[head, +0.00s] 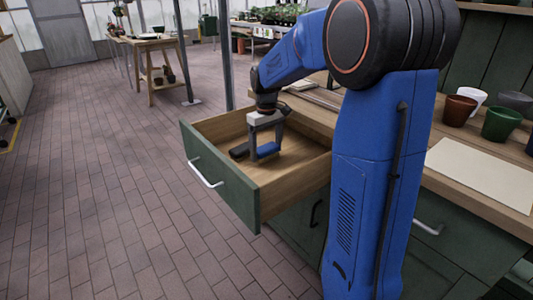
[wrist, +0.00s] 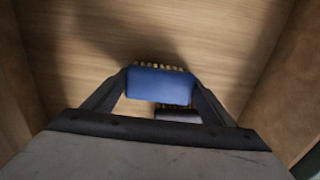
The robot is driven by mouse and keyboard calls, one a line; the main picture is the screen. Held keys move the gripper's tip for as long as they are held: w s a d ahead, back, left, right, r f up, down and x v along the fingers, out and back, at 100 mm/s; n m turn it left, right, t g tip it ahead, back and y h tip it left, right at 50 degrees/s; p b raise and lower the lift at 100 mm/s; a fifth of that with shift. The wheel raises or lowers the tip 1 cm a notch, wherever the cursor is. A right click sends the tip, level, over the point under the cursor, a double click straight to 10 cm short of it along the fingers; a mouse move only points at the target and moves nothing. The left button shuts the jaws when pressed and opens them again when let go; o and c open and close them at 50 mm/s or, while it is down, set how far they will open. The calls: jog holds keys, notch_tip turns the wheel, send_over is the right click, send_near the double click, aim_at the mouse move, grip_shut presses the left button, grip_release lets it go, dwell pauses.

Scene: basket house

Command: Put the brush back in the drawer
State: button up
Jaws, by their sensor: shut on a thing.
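The brush has a blue body with pale bristles along its edge. In the wrist view the brush (wrist: 160,84) sits between the two fingers of my gripper (wrist: 162,90), which is shut on it. In the head view the brush (head: 267,149) is inside the open drawer (head: 222,180), held low above the wooden floor. My gripper (head: 264,140) points down into the drawer. I cannot tell whether the brush touches the drawer floor. A dark object (head: 239,152) lies beside the brush; it also shows partly behind it in the wrist view (wrist: 178,115).
The drawer is pulled out, with a green front and a metal handle (head: 205,174). The workbench (head: 482,208) holds several pots, among them a green pot (head: 501,124), and a pale sheet (head: 483,178). The brick floor (head: 90,200) on the left is clear.

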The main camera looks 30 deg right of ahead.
aim_at(266, 147)
jog(key=shift+f, duration=0.85)
jog(key=shift+f, duration=0.15)
jog(key=o, duration=1.1)
notch_tip(266, 147, up, 12)
jog(key=shift+r, duration=0.15)
